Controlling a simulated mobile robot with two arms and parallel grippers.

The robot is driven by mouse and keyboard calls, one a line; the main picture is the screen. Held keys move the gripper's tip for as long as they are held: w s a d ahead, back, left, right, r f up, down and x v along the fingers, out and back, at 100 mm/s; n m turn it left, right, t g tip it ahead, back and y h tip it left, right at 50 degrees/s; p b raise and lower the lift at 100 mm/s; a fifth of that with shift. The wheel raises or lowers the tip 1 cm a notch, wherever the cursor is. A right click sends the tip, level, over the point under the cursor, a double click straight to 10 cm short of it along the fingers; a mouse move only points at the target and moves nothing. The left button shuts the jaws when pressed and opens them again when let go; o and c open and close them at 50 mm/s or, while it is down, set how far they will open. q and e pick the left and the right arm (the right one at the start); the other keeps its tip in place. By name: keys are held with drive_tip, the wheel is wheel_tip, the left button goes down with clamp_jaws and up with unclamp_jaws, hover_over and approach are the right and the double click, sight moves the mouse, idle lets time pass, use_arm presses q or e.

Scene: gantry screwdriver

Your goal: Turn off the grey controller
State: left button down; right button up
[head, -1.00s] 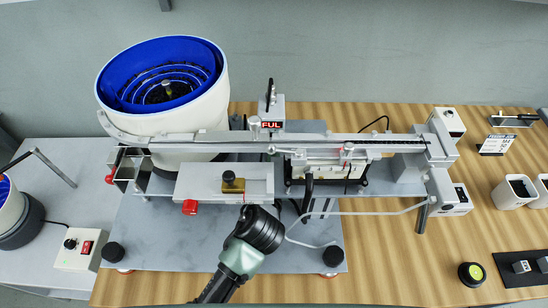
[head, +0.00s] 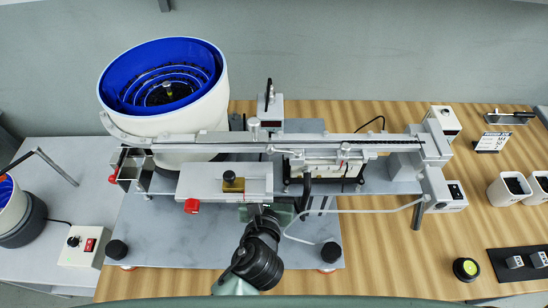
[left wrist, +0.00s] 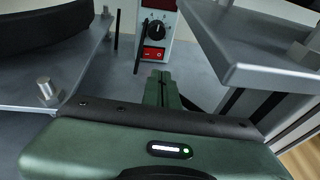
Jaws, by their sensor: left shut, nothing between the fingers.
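The grey controller (left wrist: 156,32) is ahead of my left gripper in the left wrist view, with a black knob (left wrist: 158,28), a red rocker switch (left wrist: 153,53) and part of a red display at the top edge. In the head view a grey box that looks like it (head: 270,108) stands behind the rail; its lower front is hidden. My left gripper (left wrist: 162,78) is shut and empty, its fingertips just below the switch in the picture. Contact and the rocker's position cannot be told. In the head view its green body (head: 270,210) reaches under the machine; the fingers are hidden. My right gripper is not in view.
The blue-lined bowl feeder (head: 165,105) stands left of the controller. The long rail (head: 300,142) and a grey plate (head: 205,182) with a red knob overhang my gripper. Another controller (head: 83,245) with a red switch sits at far left. Metal plates flank the gap.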

use_arm(q)
drive_tip(key=s, duration=0.6)
drive_tip(key=shift+a, duration=0.35)
